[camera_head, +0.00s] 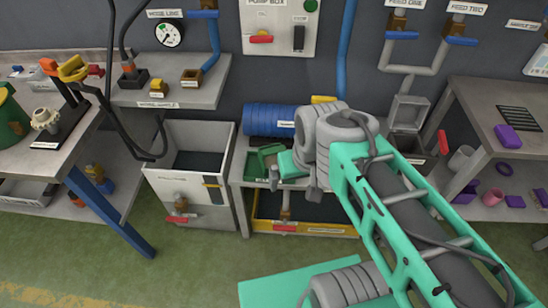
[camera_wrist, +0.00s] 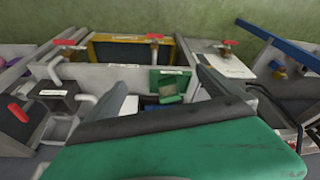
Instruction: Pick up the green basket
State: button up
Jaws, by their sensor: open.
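The green basket (camera_head: 257,163) sits on the grey bench in the middle of the head view, below a blue drum. My arm's teal end covers its right side. In the wrist view the basket (camera_wrist: 168,86) shows beyond my fingers, with a pale label on its rim. My gripper (camera_wrist: 165,92) is open, its two dark fingers apart on either side of the basket in the picture. I cannot tell how far the fingertips are from it. In the head view my gripper (camera_head: 275,180) is just right of the basket and mostly hidden by my wrist.
The blue drum (camera_head: 264,119) lies behind the basket. A white bin (camera_head: 188,195) stands to the left, and a yellow-edged tray (camera_head: 318,229) is below the bench. A side table (camera_head: 500,100) with purple parts is at right. Green floor in front is open.

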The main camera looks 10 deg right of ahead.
aim_at(267, 155)
jog(key=u, duration=3.35)
jog(key=k, duration=0.7)
jog(key=z, duration=1.1)
